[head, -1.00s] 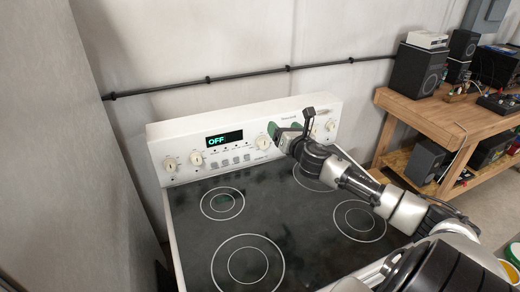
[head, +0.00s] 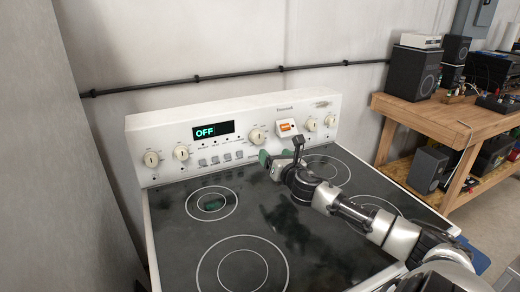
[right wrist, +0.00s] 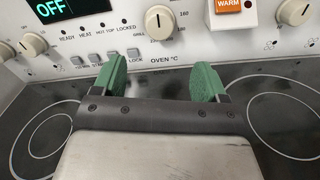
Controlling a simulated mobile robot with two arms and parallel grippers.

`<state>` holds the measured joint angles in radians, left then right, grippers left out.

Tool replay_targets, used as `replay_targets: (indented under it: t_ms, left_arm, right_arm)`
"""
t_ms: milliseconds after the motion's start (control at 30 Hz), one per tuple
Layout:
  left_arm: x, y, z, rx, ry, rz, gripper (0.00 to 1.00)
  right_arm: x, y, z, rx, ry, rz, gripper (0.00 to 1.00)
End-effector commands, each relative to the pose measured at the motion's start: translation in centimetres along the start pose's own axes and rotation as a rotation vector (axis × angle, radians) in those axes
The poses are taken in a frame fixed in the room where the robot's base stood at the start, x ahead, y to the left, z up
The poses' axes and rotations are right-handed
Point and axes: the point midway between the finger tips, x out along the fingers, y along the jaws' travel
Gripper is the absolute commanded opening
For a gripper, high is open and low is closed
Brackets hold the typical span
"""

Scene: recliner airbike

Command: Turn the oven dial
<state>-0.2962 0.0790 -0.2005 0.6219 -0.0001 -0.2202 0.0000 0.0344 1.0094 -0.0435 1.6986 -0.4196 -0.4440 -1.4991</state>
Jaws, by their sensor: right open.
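The oven dial (head: 257,136) is a cream knob on the white back panel of the stove, right of the display (head: 213,131), which reads OFF. In the right wrist view the dial (right wrist: 160,22) stands above the "OVEN °C" label, with a grip bar roughly upright. My right gripper (head: 272,160) is open and empty, with green fingertips, in front of and below the dial. In the right wrist view my gripper's fingers (right wrist: 158,80) are spread below the dial, apart from it. My left gripper is out of view.
Two knobs (head: 181,153) and several buttons (head: 220,159) lie to the left. The black cooktop (head: 175,240) is clear. A wooden bench (head: 440,118) with speakers stands at right.

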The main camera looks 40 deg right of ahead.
Motion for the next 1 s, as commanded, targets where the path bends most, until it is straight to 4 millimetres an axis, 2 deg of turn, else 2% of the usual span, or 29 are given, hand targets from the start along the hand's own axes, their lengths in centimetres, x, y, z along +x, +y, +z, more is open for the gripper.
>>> replay_targets:
  t_ms: [167, 600, 800, 1000]
  left_arm:
    - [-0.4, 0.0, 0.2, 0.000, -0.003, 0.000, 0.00]
    - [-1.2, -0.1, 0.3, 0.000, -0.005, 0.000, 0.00]
    - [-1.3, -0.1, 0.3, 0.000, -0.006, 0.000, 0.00]
    - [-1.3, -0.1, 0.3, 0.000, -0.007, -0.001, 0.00]
  right_arm:
    - [1.6, 0.1, 0.3, 0.003, -0.003, -0.001, 0.73]
    - [8.3, 0.1, 0.3, 0.003, -0.002, -0.001, 0.73]
    - [10.1, 0.0, 0.1, 0.002, -0.001, -0.001, 0.73]
    - [10.6, 0.1, 0.0, 0.000, 0.001, 0.001, 0.73]
